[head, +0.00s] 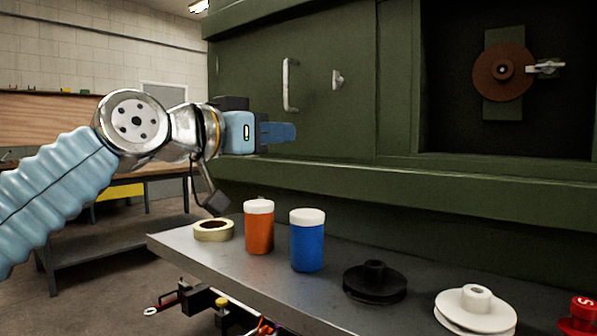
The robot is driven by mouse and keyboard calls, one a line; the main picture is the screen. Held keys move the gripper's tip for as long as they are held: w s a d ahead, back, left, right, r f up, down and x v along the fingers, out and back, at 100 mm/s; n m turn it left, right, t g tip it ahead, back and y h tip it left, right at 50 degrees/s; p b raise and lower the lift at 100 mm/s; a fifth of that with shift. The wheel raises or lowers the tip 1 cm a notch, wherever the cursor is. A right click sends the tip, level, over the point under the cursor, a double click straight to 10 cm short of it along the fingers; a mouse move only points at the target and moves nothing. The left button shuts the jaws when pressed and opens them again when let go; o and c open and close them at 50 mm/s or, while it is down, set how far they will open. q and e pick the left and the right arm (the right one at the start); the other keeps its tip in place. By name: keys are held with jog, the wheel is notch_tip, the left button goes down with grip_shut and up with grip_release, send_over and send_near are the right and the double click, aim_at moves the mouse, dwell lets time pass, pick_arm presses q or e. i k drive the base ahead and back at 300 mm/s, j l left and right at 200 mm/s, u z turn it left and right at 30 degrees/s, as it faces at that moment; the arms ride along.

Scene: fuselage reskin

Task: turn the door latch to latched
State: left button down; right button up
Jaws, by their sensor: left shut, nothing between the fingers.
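The door latch (338,79) is a small silver turn-piece on the green sliding door panel (335,125). It sits to the right of the vertical silver door handle (287,85). Its lever looks roughly upright, but it is too small to tell its exact angle. My left gripper (288,132) is blue, shut and empty. It points right, in front of the door, lower than the latch and left of it, and does not appear to touch anything. My right gripper is not in view.
An open dark recess at the right holds a brown disc (490,85) with a silver lever (545,67). Below, a grey shelf (210,265) carries a tape roll (213,233), an orange jar (259,232), a blue jar (307,245), a black spool (374,286) and a white spool (475,314).

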aim_at(338, 81)
jog(key=k+j, duration=0.35)
jog(key=j, duration=0.15)
jog(key=k+j, duration=0.4)
jog(key=j, duration=0.1)
